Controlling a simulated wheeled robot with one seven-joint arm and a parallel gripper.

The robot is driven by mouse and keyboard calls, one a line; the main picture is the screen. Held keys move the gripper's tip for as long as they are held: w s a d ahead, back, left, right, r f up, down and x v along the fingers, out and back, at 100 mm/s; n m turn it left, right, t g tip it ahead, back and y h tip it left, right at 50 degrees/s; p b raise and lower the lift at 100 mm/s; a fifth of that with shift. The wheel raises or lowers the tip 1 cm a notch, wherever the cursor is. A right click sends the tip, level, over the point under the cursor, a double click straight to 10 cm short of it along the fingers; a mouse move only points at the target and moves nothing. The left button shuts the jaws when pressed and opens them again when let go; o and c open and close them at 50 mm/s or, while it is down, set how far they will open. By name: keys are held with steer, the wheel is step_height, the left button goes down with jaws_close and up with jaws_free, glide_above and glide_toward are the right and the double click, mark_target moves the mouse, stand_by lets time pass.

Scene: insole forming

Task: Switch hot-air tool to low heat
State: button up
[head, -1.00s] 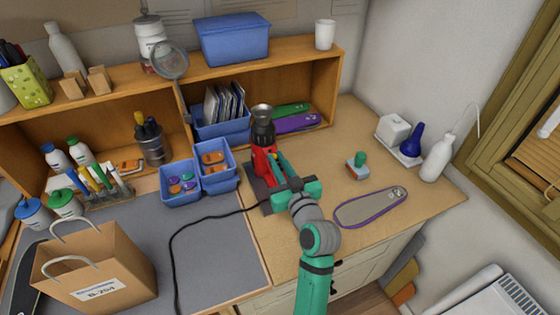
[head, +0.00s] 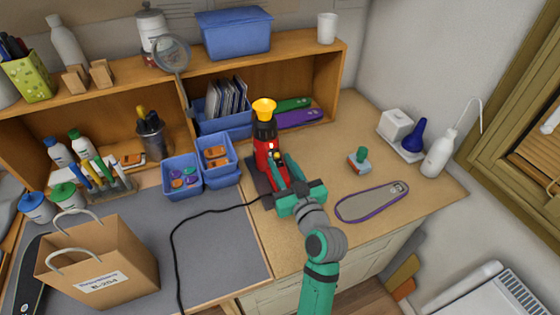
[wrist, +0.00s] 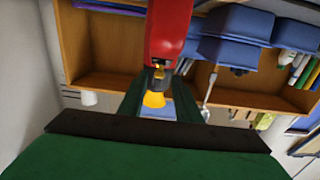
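The hot-air tool (head: 264,150) stands upright on a dark base on the bench, with a red body and black upper part. Its flared nozzle (head: 264,106) is bright yellow-orange. In the wrist view the red body (wrist: 168,30) comes in from the top, with a small yellow part (wrist: 158,73) at its end and the yellow nozzle (wrist: 154,100) beyond. My gripper (head: 284,172) is at the tool's front right side. In the wrist view its green fingers (wrist: 160,88) are apart, with the small yellow part showing between them. I cannot tell if a fingertip touches the tool.
Blue bins (head: 182,182) stand left of the tool, and a black cord (head: 205,213) runs across the grey mat (head: 210,245). A purple-edged insole (head: 372,202) and a small green-topped block (head: 359,160) lie to the right. A wooden shelf (head: 300,60) stands behind.

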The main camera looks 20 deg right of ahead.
steer(key=s, duration=0.9)
steer(key=shift+s+d, duration=0.15)
steer(key=shift+s, duration=0.05)
steer(key=shift+w, duration=0.1)
